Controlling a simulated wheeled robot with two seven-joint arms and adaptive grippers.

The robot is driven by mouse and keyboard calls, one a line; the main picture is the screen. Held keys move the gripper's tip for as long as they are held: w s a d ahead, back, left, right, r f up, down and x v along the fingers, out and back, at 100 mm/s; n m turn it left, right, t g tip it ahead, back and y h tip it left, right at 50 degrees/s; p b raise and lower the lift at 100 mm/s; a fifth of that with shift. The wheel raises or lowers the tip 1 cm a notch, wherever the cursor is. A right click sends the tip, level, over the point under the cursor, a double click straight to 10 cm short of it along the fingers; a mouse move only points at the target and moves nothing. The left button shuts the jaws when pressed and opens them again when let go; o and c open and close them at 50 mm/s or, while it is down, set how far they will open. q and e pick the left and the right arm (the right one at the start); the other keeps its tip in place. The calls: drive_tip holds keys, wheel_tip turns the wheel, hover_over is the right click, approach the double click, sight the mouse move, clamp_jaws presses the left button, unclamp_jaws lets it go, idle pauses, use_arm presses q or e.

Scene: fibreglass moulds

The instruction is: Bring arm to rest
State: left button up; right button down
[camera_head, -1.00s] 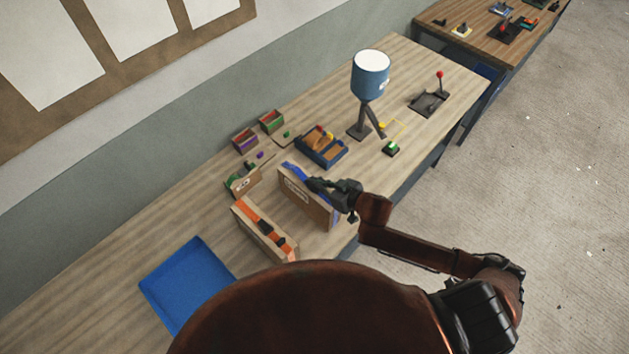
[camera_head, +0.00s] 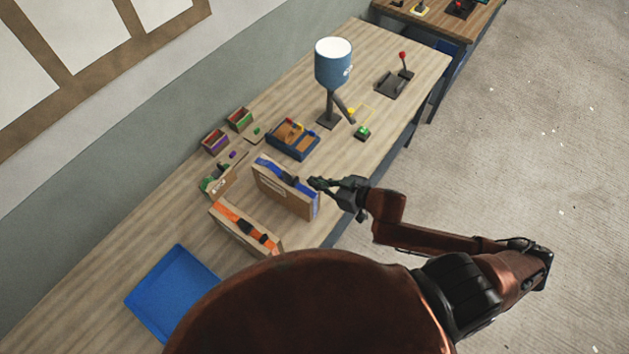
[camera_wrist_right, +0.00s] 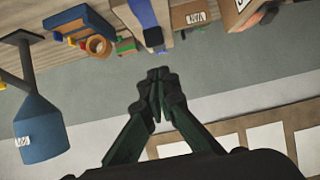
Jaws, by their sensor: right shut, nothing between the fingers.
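My right gripper (camera_head: 318,183) is at the front side of the table, just right of the box with blue trim (camera_head: 284,186). Its fingers are closed together with nothing between them, as the right wrist view (camera_wrist_right: 157,78) also shows. In the head view I cannot tell whether it touches the box. My right arm (camera_head: 430,238) reaches in from the lower right, partly beyond the table's front edge. My left gripper is not in view.
A box with orange trim (camera_head: 243,228) and a blue tray (camera_head: 165,290) stand nearer on the table (camera_head: 85,265). A blue dispenser on a stand (camera_head: 333,68), a blue-edged organiser (camera_head: 292,140), small bins (camera_head: 238,119) and a red-knobbed lever (camera_head: 397,80) stand farther along. Open floor lies right.

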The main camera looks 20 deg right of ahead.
idle(0.3)
drive_tip(key=s+d+f+m+g+h, duration=0.2)
drive_tip(key=s+d+f+m+h, duration=0.2)
drive_tip(key=s+d+f+h, duration=0.35)
drive_tip(key=s+d+f+m+g, duration=0.1)
drive_tip(key=s+d+f+g, duration=0.15)
drive_tip(key=s, duration=0.45)
drive_tip(key=s+d+f+m+g, duration=0.1)
drive_tip(key=s+d+f+g, duration=0.1)
drive_tip(key=s+f+g, duration=0.3)
drive_tip(key=s+a+f+n+b, duration=0.15)
drive_tip(key=f+b, duration=0.25)
drive_tip(key=f, duration=1.5)
drive_tip(key=s+d+f+m+b, duration=0.15)
drive_tip(key=f+b, duration=0.25)
drive_tip(key=f, duration=1.4)
drive_tip(key=s+f+n+y+b, duration=0.1)
drive_tip(key=s+f+b, duration=0.5)
drive_tip(key=s+f, duration=1.3)
wheel_tip(320, 180, down, 5)
drive_tip(key=shift+s+a+r+n, duration=0.1)
drive_tip(key=shift+s+a+n, duration=0.25)
drive_tip(key=shift+a, duration=0.1)
